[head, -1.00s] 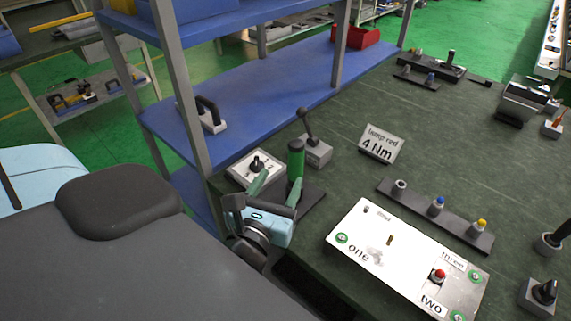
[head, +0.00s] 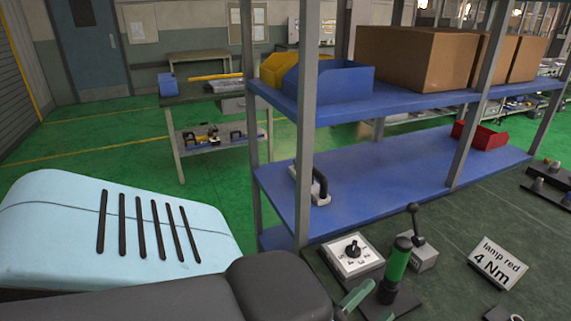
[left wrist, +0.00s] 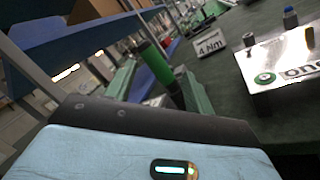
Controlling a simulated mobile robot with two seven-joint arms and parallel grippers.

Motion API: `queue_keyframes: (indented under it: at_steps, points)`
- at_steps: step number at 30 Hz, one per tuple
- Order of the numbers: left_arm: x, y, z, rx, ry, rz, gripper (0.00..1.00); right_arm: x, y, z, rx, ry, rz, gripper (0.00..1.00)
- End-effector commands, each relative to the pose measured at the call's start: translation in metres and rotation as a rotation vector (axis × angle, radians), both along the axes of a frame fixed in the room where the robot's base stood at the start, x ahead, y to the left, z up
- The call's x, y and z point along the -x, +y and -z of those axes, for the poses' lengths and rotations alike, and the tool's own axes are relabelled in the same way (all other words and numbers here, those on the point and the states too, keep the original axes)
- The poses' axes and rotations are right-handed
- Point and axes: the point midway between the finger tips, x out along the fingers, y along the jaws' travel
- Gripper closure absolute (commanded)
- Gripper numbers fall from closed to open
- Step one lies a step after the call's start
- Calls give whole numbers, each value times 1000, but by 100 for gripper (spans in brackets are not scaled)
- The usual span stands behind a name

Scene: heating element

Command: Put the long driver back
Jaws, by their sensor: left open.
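The long driver appears to be the green cylinder with a dark top (head: 398,262), standing upright on a small black base (head: 380,303) at the near left of the bench. In the left wrist view its green body (left wrist: 153,60) lies in the gap between my fingers. My left gripper (head: 371,303) is open, with its green fingers just left of and below the driver in the head view. The fingers also show spread in the left wrist view (left wrist: 160,76). I cannot tell whether they touch the driver. My right gripper is not in view.
A white box with a black knob (head: 353,256) and a grey lever box (head: 417,253) stand close beside the driver. A "lamp red 4 Nm" sign (head: 497,262) is to the right. A blue shelf (head: 390,185) rises behind. The panel (left wrist: 290,62) shows in the left wrist view.

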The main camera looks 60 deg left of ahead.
Motion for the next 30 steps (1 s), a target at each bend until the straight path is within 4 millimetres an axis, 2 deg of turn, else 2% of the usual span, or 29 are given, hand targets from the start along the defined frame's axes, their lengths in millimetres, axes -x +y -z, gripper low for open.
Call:
queue_keyframes:
  at_steps: [1,5,11,16,18,21,25,30]
  points:
    - [4,-8,13,-149,33,23,46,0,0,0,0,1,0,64]
    - [15,-31,50,-544,114,108,46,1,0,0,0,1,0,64]
    - [47,-61,129,-1125,256,303,46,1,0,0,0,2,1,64]
    - [94,-70,211,-1599,381,541,46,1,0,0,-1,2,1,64]
    - [118,-67,242,-1778,425,651,46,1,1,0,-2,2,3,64]
    - [150,-59,277,-1986,474,796,46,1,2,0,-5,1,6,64]
    - [179,-47,304,-2159,511,930,46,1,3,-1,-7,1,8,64]
    - [192,-41,316,-2238,525,994,46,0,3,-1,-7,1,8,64]
